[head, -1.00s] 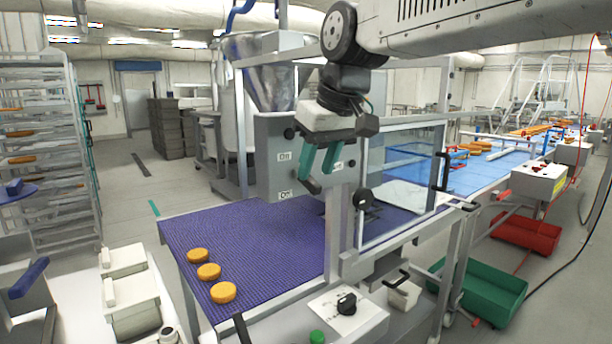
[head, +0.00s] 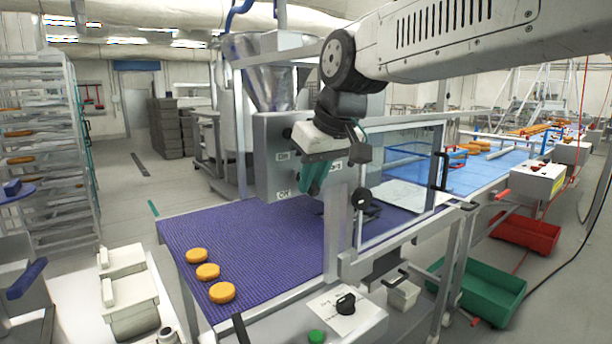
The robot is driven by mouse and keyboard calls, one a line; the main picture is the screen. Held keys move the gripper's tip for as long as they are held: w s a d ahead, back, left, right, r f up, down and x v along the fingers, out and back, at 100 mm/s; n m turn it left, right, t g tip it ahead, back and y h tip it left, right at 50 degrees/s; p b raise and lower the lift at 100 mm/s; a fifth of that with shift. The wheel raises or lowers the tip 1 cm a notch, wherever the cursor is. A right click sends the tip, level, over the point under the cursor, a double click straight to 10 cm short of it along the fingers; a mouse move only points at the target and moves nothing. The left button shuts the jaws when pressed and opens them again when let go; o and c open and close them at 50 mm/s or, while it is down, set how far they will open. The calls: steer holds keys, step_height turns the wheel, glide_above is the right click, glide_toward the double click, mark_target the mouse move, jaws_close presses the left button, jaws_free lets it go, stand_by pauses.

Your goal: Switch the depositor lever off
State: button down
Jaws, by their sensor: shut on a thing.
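The depositor's grey control box (head: 268,178) stands behind the purple belt, below a steel hopper (head: 268,88). Small white labels are on its front; their words are hard to read now. My gripper (head: 311,182) is in front of the box's right part, its green fingers pointing down and close together. It is shut on the depositor lever. The fingers hide the lever, so its exact angle cannot be seen.
The purple belt (head: 250,235) carries three orange rounds (head: 207,271) at its left. A clear guard (head: 400,185) with a black handle stands right of my gripper. A black knob (head: 346,303) is on the front panel. Red and green crates (head: 480,292) lie at right.

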steer(key=shift+f+t+y, duration=0.2)
steer(key=shift+t+y, duration=0.1)
steer(key=shift+t, duration=0.2)
steer(key=c, duration=1.4)
jaws_free()
steer(key=shift+a, duration=0.1)
steer(key=shift+o, duration=0.2)
steer(key=v, duration=0.8)
steer(key=shift+f, duration=0.1)
